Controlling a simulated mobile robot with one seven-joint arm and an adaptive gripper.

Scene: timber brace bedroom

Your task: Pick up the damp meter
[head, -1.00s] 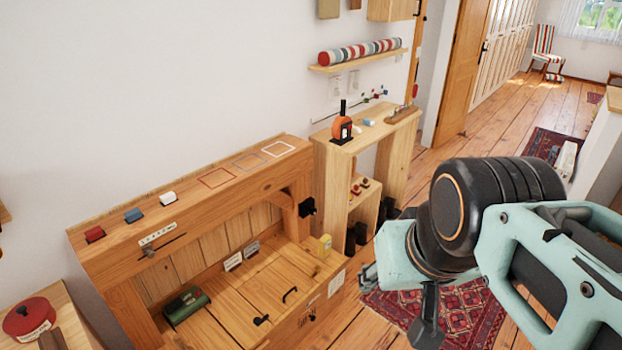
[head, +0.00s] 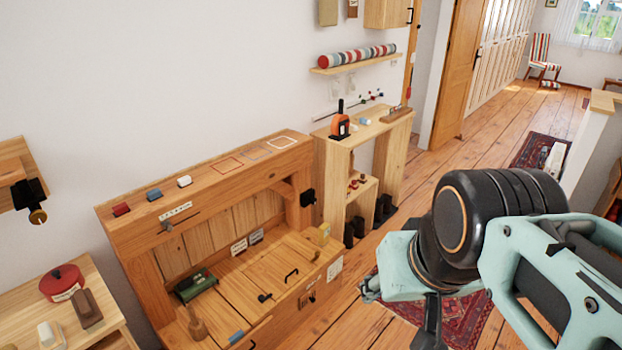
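I cannot tell for sure which thing is the damp meter. An orange device with black parts and a black upright rod (head: 340,125) stands on the tall wooden stand by the wall. My teal and black arm fills the right side of the head view, well to the right of both. A dark part at its lower end (head: 432,322) is cut off by the bottom edge, so my gripper's opening and fingertips do not show clearly. I see nothing held.
The wooden bench (head: 240,171) carries red, blue and white blocks on its top ledge. A green box (head: 195,286) and a wooden mallet-like item (head: 196,322) lie on its lower surface. A red round tin (head: 62,282) sits at left. Open floor (head: 350,325) lies right of the bench.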

